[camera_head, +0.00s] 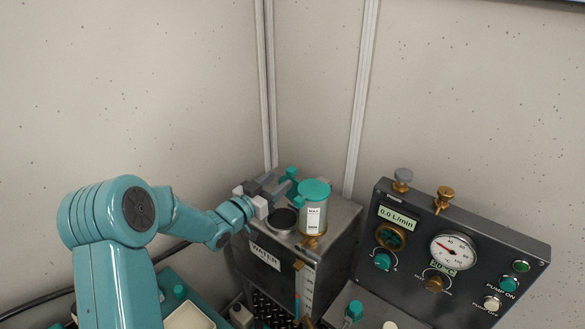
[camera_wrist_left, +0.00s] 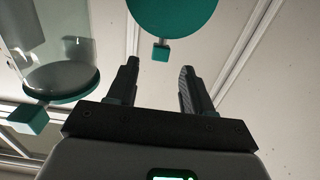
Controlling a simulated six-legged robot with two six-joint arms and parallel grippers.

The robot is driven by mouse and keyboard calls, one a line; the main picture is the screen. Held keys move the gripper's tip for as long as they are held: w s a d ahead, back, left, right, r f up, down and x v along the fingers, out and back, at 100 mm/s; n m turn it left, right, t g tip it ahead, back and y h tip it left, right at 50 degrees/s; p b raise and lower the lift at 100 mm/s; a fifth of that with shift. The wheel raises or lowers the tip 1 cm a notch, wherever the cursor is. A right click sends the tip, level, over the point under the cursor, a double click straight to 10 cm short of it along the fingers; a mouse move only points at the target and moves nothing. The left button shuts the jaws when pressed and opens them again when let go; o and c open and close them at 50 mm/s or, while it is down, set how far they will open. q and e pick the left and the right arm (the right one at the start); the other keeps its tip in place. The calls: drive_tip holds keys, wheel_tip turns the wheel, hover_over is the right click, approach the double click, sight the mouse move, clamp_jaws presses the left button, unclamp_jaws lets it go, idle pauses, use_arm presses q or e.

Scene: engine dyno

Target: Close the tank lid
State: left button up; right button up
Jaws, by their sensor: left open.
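The WATER tank (camera_head: 328,243) is a dark box with a round black filler opening (camera_head: 283,220) in its top, uncovered. A teal lid (camera_head: 291,172) stands raised behind the opening, partly hidden by my left gripper (camera_head: 277,186). In the left wrist view, a teal disc (camera_wrist_left: 175,12) with a small square tab, apparently this lid, is ahead of the open fingers (camera_wrist_left: 159,66), apart from them. The gripper is empty, above and behind the opening. My right gripper does not show.
A clear cylinder (camera_head: 313,215) with a teal cap stands on the tank top beside the opening; it also shows at the left in the left wrist view (camera_wrist_left: 45,50). A control panel (camera_head: 470,255) is at the right. Walls close in behind.

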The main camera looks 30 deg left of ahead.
sight(289, 173)
use_arm(q)
drive_tip(key=w, duration=0.4)
drive_tip(key=w+p, duration=0.1)
drive_tip(key=w, duration=0.2)
drive_tip(key=shift+d, duration=0.25)
clamp_jaws()
